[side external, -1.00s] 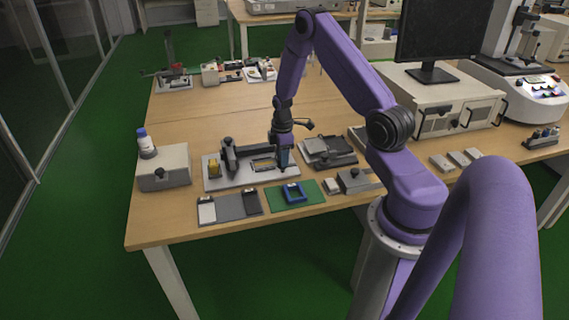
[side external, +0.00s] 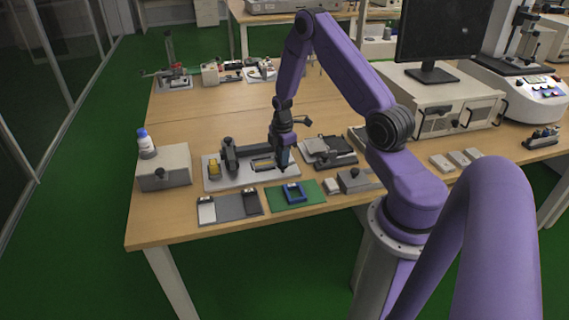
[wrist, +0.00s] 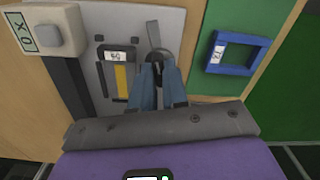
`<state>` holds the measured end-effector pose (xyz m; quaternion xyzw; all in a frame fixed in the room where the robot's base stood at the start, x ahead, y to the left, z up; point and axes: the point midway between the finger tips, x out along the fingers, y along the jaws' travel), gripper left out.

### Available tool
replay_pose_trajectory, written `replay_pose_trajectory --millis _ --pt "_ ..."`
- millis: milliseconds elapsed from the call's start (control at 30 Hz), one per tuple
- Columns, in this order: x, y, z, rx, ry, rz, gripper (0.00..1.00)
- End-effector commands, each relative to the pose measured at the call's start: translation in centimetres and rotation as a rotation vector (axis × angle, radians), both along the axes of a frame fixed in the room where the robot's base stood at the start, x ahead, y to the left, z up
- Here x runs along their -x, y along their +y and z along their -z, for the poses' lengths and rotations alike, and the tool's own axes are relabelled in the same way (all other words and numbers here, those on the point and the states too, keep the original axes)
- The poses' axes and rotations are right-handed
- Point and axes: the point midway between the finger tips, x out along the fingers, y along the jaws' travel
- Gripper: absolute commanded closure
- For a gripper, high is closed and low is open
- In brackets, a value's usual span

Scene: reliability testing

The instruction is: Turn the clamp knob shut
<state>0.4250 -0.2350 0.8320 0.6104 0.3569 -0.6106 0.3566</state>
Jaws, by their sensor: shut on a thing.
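The clamp fixture stands on a light grey plate (side external: 222,184) on the bench, with a dark upright and arm (side external: 230,157) at its left. A yellow strip lies on the plate, and it shows in the wrist view (wrist: 122,80) left of my gripper. My gripper (side external: 283,163) points down over the right end of the plate. In the wrist view its blue fingers (wrist: 158,85) are closed around a small dark part, apparently the clamp knob (wrist: 158,68). The fingers hide most of this part.
A blue frame (side external: 294,193) lies on a green mat (side external: 315,199) in front. A grey tray (side external: 231,207) sits beside it. A grey box (side external: 176,178) and a blue-capped bottle (side external: 146,146) are at the left. Dark flat parts (side external: 328,150) lie close to the right.

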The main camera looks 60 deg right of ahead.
Motion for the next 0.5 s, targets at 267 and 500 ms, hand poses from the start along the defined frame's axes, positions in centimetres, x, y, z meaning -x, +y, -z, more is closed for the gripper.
replay_pose_trajectory --millis 267,500 --pt "-0.06 -0.06 -0.03 0.001 -0.002 -0.156 1.00" --pt "-0.09 -0.07 -0.03 0.001 -0.003 -0.312 1.00"
